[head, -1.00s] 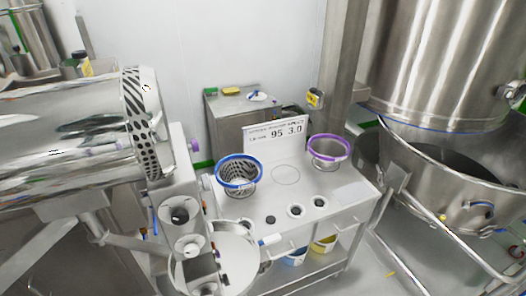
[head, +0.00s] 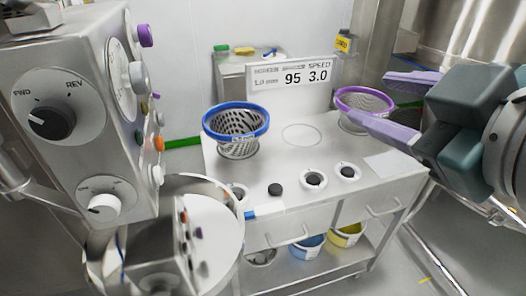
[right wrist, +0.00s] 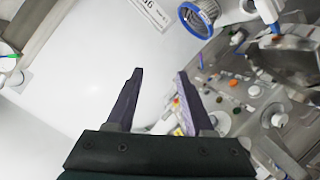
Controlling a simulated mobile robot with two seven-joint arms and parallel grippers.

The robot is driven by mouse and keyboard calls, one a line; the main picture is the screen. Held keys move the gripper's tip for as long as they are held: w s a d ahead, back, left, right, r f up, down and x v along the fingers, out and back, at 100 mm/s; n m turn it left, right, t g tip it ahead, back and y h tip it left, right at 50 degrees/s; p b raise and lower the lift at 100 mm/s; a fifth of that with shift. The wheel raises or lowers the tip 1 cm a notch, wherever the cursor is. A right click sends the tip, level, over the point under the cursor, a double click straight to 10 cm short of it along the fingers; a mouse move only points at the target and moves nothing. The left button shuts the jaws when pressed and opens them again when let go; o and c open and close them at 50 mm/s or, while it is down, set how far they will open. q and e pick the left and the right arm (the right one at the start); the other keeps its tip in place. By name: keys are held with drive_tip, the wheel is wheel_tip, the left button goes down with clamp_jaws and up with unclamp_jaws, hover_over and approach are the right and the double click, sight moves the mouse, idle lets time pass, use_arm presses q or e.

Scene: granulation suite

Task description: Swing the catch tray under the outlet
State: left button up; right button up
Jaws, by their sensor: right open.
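A round, pale, flat-bottomed steel tray (head: 222,226), which looks like the catch tray, is at the lower left of the head view. A small box with knobs hides part of it. It sits below the grey control housing (head: 88,150); I cannot make out the outlet. My right gripper (head: 368,97) comes in from the right with its purple fingers apart and empty, in front of the purple-rimmed screen, well away from the tray. In the right wrist view its fingers (right wrist: 158,92) are also spread with nothing between them. My left gripper is not in view.
A steel cart (head: 300,205) carries a blue-rimmed basket (head: 236,148), a purple-rimmed screen (head: 378,100), a sign (head: 290,76) and small round parts. Blue (head: 306,246) and yellow (head: 346,236) tubs are on its lower shelf. The floor at the lower right is partly clear.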

drive_tip(key=w+a+f+n+t+y+b, duration=0.1)
drive_tip(key=a+f+n+y+b, duration=0.2)
drive_tip(key=f+b, duration=0.35)
drive_tip(key=w+a+f+n+y+b, duration=0.1)
drive_tip(key=w+f+n+y+b, duration=0.1)
drive_tip(key=f+n+b, duration=0.45)
drive_tip(key=n+g+y+b, duration=0.3)
drive_tip(key=n+y+b, duration=0.35)
drive_tip(key=b, duration=1.05)
approach(264, 207)
drive_tip(key=shift+w+a+n+h, duration=0.55)
drive_tip(key=shift+w+a, duration=0.2)
drive_tip(key=shift+w, duration=0.2)
drive_tip(key=shift+g, duration=0.3)
drive_tip(key=x, duration=1)
drive_tip(key=shift+r+b, duration=0.1)
drive_tip(key=shift+b, duration=0.25)
clamp_jaws()
